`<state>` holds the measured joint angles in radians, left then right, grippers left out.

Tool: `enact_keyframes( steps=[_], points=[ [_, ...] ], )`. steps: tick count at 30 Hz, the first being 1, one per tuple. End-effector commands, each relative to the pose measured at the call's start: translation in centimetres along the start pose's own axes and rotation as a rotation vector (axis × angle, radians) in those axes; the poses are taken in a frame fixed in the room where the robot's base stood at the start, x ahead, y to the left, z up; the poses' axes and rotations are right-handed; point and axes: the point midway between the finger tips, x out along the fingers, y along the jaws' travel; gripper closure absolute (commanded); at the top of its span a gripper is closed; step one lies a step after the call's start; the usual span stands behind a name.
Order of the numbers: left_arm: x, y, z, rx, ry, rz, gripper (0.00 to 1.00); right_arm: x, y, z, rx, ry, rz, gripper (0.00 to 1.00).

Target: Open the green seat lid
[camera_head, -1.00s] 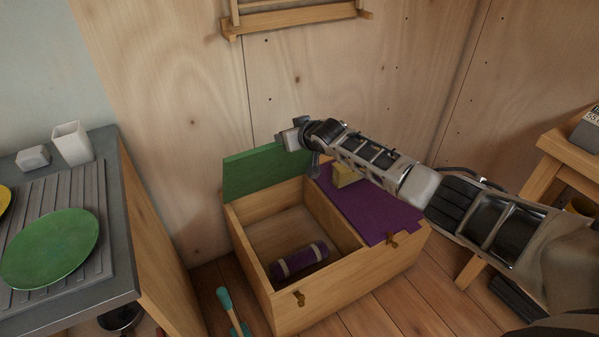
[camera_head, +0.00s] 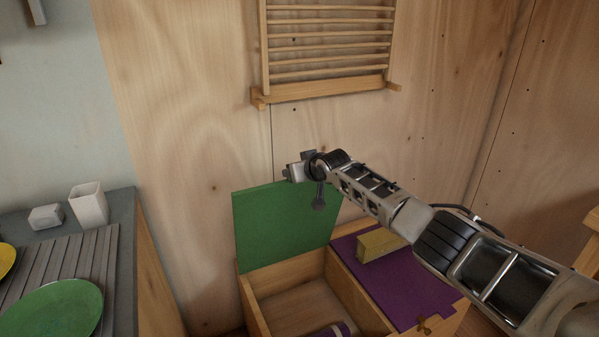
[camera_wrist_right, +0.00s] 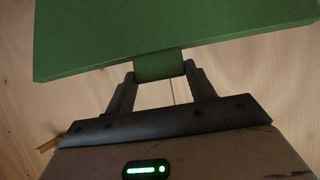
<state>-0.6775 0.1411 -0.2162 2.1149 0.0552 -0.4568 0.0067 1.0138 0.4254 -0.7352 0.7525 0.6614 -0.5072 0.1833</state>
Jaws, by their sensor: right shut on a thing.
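The green seat lid (camera_head: 284,226) stands raised, nearly upright, at the back of the left compartment of the wooden bench (camera_head: 292,272), close to the plywood wall. The compartment below it is uncovered. My right gripper (camera_head: 296,173) is at the lid's upper edge, its arm reaching in from the right. In the right wrist view, the gripper (camera_wrist_right: 160,76) is shut on a small green tab on the edge of the lid (camera_wrist_right: 170,35). My left gripper is not in view.
A purple lid (camera_head: 397,290) covers the right compartment, with a yellow block (camera_head: 380,243) on it. A purple roll (camera_head: 334,331) lies in the open compartment. A wooden rack (camera_head: 325,90) hangs above. A counter with a green plate (camera_head: 55,311) stands left.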

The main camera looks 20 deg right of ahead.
Motion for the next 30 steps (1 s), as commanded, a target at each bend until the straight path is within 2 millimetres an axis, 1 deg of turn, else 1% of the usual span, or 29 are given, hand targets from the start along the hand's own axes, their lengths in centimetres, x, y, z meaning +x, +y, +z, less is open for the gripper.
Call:
enact_keyframes(
  steps=[1,3,11,16,20,22,26,30],
  points=[
    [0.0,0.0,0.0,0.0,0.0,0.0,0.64,-0.2,0.0,-0.8,0.0,0.019,-0.002,0.4],
    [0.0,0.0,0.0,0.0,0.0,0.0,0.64,-0.2,0.0,-0.8,0.001,0.017,-0.002,0.24],
    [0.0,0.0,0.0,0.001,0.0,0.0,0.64,-0.1,0.0,-0.4,0.0,0.009,-0.001,0.24],
    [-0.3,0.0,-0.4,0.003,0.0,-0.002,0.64,-0.7,0.1,-0.3,0.0,0.006,-0.002,0.24],
    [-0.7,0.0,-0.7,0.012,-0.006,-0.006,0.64,-2.1,0.1,-0.4,-0.002,0.006,-0.002,0.24],
    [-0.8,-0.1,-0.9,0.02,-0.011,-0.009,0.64,-3.1,0.1,-0.4,-0.002,0.007,-0.001,0.24],
    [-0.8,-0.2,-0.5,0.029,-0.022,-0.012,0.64,-5.0,0.1,-0.3,-0.002,0.007,-0.002,0.24],
    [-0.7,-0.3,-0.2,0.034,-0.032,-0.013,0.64,-7.4,0.1,-0.2,-0.002,0.008,-0.001,0.24]
  ],
)
